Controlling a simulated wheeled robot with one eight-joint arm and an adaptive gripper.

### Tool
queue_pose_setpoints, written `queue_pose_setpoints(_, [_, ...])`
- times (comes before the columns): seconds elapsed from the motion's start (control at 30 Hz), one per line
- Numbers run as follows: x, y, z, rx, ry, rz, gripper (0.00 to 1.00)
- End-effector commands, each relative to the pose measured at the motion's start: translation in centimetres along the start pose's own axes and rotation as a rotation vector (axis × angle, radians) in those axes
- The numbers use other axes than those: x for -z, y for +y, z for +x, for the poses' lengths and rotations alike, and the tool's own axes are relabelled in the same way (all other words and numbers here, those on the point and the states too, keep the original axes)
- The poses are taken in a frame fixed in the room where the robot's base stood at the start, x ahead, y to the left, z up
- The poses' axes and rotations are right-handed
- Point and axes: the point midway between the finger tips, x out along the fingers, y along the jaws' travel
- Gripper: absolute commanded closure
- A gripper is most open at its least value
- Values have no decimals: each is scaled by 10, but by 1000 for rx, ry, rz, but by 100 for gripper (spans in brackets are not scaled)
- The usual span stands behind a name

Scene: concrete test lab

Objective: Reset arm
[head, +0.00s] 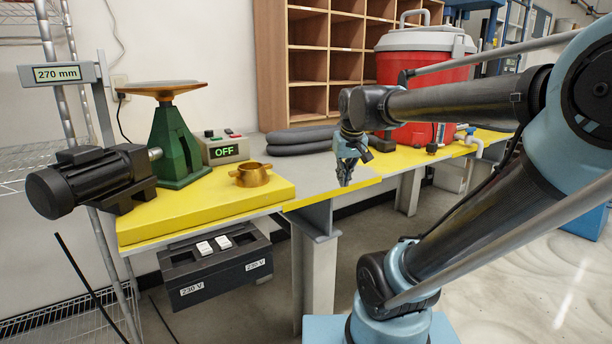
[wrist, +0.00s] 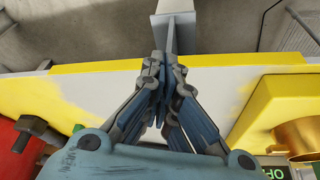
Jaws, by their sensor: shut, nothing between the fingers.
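My gripper (head: 346,172) hangs at the end of my arm, pointing down over the front edge of the workbench (head: 325,183), between the yellow board and the red cooler. In the wrist view my gripper (wrist: 164,75) has its fingertips together with nothing between them. The bench's pale top with its yellow front strip (wrist: 110,66) lies beneath it. I cannot tell how large the gap between fingertips and bench is.
Left on the bench are a brass ring (head: 250,177), a green stand (head: 180,145), a control box reading OFF (head: 222,148) and a black motor (head: 90,180). Black hoses (head: 300,138) lie behind my gripper. A red cooler (head: 420,75) stands at right. Open floor lies in front.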

Motion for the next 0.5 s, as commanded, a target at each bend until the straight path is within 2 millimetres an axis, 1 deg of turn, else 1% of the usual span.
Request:
queue_pose_setpoints(0.03, [-24,9,8,-8,-17,23,100])
queue_pose_setpoints(0.07, [-38,13,14,-12,-28,34,100])
queue_pose_setpoints(0.1, [-56,18,20,-16,-42,49,100])
queue_pose_setpoints(0.17, [-83,25,30,-23,-64,72,100])
queue_pose_setpoints(0.2, [-101,28,38,-26,-79,86,100])
queue_pose_setpoints(0.27, [-126,32,48,-30,-99,108,100])
queue_pose_setpoints(0.3, [-142,34,55,-33,-113,122,100])
queue_pose_setpoints(0.4, [-176,38,70,-37,-141,152,100])
queue_pose_setpoints(0.5, [-200,40,81,-40,-161,171,100])
